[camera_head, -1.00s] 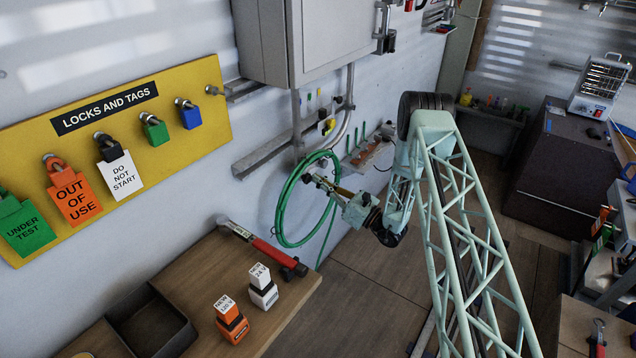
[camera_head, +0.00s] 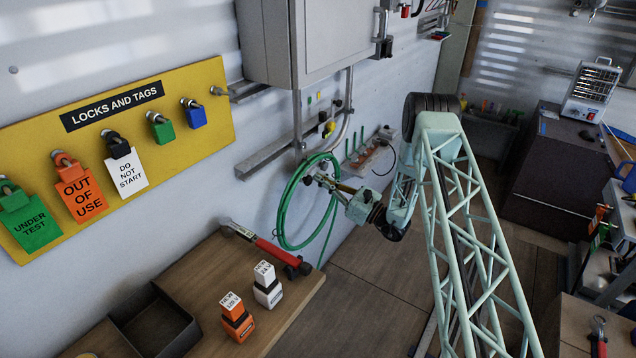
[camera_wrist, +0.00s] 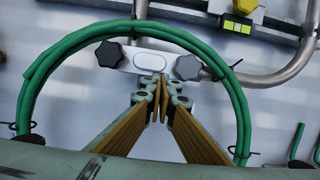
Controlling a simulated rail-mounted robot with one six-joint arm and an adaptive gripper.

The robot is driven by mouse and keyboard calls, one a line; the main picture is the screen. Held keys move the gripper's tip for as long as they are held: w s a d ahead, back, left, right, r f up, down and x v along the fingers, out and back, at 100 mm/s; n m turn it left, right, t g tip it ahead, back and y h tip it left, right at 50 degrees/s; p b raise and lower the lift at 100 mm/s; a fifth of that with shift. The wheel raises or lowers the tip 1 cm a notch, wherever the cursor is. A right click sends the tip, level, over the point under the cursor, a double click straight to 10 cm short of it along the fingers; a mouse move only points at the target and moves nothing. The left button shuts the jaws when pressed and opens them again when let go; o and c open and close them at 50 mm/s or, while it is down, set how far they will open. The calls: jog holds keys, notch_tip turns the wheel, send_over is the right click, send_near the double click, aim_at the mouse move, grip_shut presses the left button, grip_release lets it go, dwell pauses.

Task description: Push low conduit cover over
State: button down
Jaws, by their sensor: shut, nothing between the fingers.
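A pale conduit cover plate (camera_wrist: 160,62) with an oval slot shows in the wrist view, tilted slightly down to the right. It has a black knob (camera_wrist: 108,54) at its left end and another black knob (camera_wrist: 187,67) at its right end. My gripper (camera_wrist: 160,88) is shut and empty, its tips at the plate's lower edge between the knobs. I cannot tell whether they touch it. In the head view my gripper (camera_head: 324,179) reaches inside the hose loop near the wall, and the plate is mostly hidden there.
A coiled green hose (camera_wrist: 62,62) arches around the plate and my gripper. A grey cabinet (camera_head: 305,45) hangs above.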

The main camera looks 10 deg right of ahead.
jog(key=shift+w, duration=0.1)
dwell(0.4)
jog(key=s+d+f, duration=0.6)
jog(key=s, duration=0.1)
jog(key=shift+d+f+b, duration=0.2)
jog(key=shift+d+b, duration=0.1)
jog(key=shift+b, duration=0.15)
dwell(0.3)
jog(key=shift+s, duration=0.1)
dwell(0.4)
